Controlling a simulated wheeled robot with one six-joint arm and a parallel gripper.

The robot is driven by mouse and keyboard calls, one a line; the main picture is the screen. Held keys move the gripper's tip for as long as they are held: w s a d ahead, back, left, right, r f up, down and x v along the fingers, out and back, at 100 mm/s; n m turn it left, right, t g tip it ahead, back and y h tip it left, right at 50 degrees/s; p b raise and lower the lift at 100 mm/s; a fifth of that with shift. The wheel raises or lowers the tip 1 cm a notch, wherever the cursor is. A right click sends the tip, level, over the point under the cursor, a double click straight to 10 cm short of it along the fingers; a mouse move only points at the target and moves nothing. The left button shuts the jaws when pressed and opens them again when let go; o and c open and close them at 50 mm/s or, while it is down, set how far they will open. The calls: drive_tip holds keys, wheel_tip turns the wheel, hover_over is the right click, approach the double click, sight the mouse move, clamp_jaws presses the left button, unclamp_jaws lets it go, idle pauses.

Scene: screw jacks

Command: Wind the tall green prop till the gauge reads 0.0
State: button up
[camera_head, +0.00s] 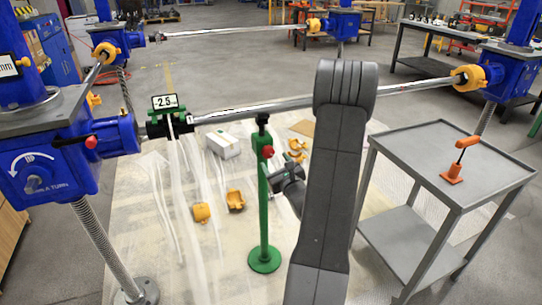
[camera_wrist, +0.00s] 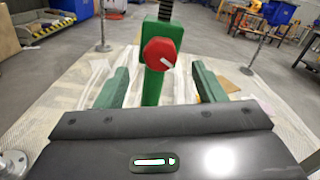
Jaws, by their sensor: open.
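The tall green prop (camera_head: 263,205) stands upright on a round base under the long shaft, its dark threaded top close to the shaft. Its red knob (camera_head: 268,151) faces my gripper; in the wrist view the red knob (camera_wrist: 160,53) shows a white mark pointing to lower right. The gauge (camera_head: 165,102) sits on the shaft to the left and reads about 2.5; I cannot tell its sign surely. My gripper (camera_head: 284,178) is beside the prop, partly hidden by my arm. In the wrist view its green fingers (camera_wrist: 160,80) are spread on both sides of the post, with nothing between them gripped.
A grey cart (camera_head: 450,165) with an orange-handled tool (camera_head: 456,163) stands at right. Blue screw jacks (camera_head: 50,160) hold the shaft (camera_head: 250,107) at both ends. Orange clamp pieces (camera_head: 235,200) and a white box (camera_head: 222,145) lie on the floor sheet.

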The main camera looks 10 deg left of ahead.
sight(270, 153)
drive_tip(key=x, duration=0.5)
drive_tip(key=shift+w+a, duration=0.2)
drive_tip(key=shift+w, duration=0.05)
drive_tip(key=c, duration=1)
drive_tip(key=shift+m, duration=0.4)
drive_tip(key=m, duration=0.4)
drive_tip(key=shift+d+m+b, duration=0.1)
drive_tip(key=shift+m+b, duration=0.2)
drive_tip(key=m+p, duration=0.1)
drive_tip(key=m, duration=0.5)
drive_tip(key=shift+f, duration=0.1)
